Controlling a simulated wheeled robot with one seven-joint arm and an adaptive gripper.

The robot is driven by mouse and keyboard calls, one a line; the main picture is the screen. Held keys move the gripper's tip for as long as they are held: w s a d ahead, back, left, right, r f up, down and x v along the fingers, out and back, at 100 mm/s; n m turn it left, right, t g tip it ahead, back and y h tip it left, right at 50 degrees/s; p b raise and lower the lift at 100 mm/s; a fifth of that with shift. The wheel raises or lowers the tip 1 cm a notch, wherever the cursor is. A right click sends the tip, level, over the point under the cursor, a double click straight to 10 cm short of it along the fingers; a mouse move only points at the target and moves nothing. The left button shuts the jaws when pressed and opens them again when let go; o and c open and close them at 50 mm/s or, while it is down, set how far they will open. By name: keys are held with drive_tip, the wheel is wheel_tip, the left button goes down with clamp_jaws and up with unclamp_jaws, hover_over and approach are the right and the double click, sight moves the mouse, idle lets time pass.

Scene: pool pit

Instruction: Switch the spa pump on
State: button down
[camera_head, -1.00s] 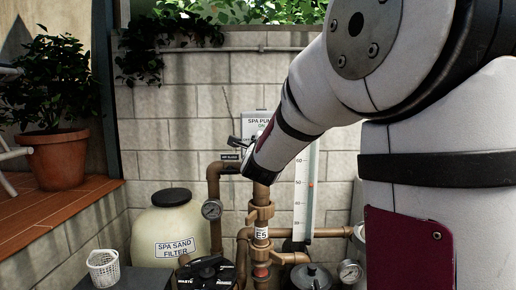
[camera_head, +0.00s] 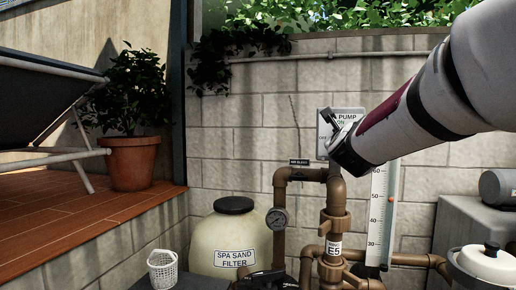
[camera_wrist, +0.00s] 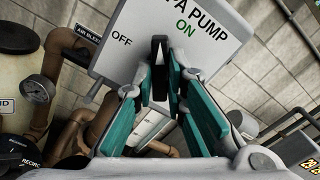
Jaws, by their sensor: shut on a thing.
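The spa pump switch box (camera_head: 352,114) is a pale panel on the block wall, lettered with PUMP, ON and OFF. In the wrist view the box (camera_wrist: 215,60) fills the upper middle, tilted, with OFF left of a black switch lever (camera_wrist: 159,50) and ON to its upper right. My gripper (camera_wrist: 161,84) is shut on the lever, its teal-lined fingers on either side. The lever's lower part is hidden between the fingers. In the head view my gripper (camera_head: 335,130) is at the front of the box and covers part of it; the lever's exact angle cannot be told there.
Below are brown pipes (camera_head: 335,222) with a valve, a pressure gauge (camera_head: 277,219) and the spa sand filter (camera_head: 231,236). A scale strip (camera_head: 378,212) hangs right of the box. A potted plant (camera_head: 131,162) and lounger (camera_head: 45,92) stand on the left deck. A white basket (camera_head: 162,270) is at bottom.

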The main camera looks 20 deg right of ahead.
drive_tip(key=m+b, duration=0.6)
drive_tip(key=m, duration=0.1)
drive_tip(key=c, duration=1.5)
unclamp_jaws()
drive_tip(key=shift+s, duration=0.1)
drive_tip(key=p+v, duration=0.1)
drive_tip(key=v, duration=0.6)
